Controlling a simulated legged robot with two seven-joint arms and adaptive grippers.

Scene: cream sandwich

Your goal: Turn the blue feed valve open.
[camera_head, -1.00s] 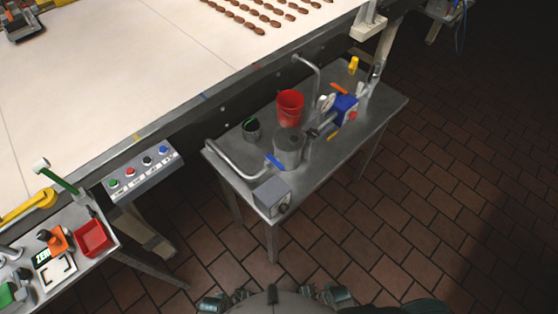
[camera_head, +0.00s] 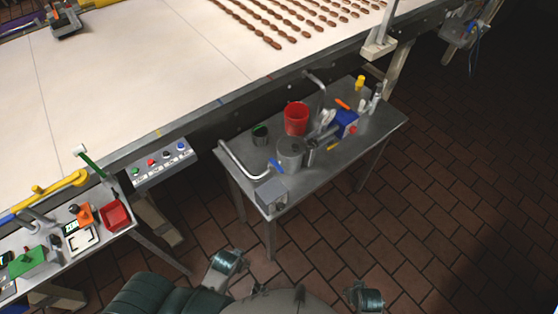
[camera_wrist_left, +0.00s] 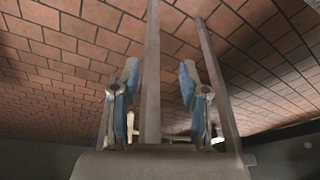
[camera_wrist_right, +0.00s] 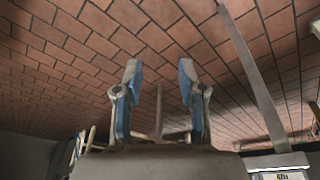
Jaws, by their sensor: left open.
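A blue lever (camera_head: 276,166), which looks like the feed valve's handle, sits at the end of a bent grey pipe (camera_head: 236,160) beside a grey metal pot (camera_head: 291,152) on the small metal table (camera_head: 330,170). Its exact angle is hard to tell. My left gripper (camera_wrist_left: 160,66) is open and empty in the left wrist view, with brick floor beyond its fingers. My right gripper (camera_wrist_right: 160,66) is open and empty in the right wrist view.
The small table also bears a red bucket (camera_head: 296,118), a dark green cup (camera_head: 260,134), a grey box (camera_head: 272,194) and a blue machine (camera_head: 347,122). A button panel (camera_head: 163,163) hangs under the conveyor (camera_head: 150,70). A tool bench (camera_head: 75,240) stands left. Floor in front is clear.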

